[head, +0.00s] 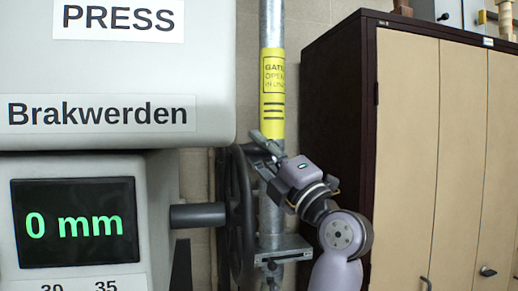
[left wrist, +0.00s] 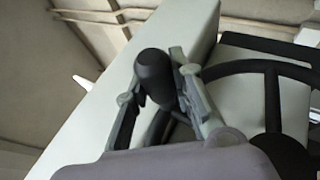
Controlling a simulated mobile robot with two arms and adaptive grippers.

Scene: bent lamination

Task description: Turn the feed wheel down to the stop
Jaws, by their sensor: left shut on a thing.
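The feed wheel (head: 238,225) is a dark spoked wheel, seen nearly edge-on in the head view, on a shaft (head: 198,215) from the side of the press. Its rim and spokes also show in the left wrist view (left wrist: 272,95). My left gripper (head: 262,146) is at the upper part of the wheel. In the left wrist view its two fingers (left wrist: 160,95) are shut around the wheel's black handle (left wrist: 152,70), whose rounded end sticks out beyond them. The display (head: 75,223) reads "0 mm". The stop cannot be made out. My right gripper is out of view.
The press housing (head: 110,75), labelled "PRESS" and "Brakwerden", fills the left side. A vertical metal pole (head: 271,22) with a yellow label (head: 272,95) stands close by the wheel, with a clamp bracket (head: 283,252) low down. A brown-framed cabinet (head: 405,130) stands at right.

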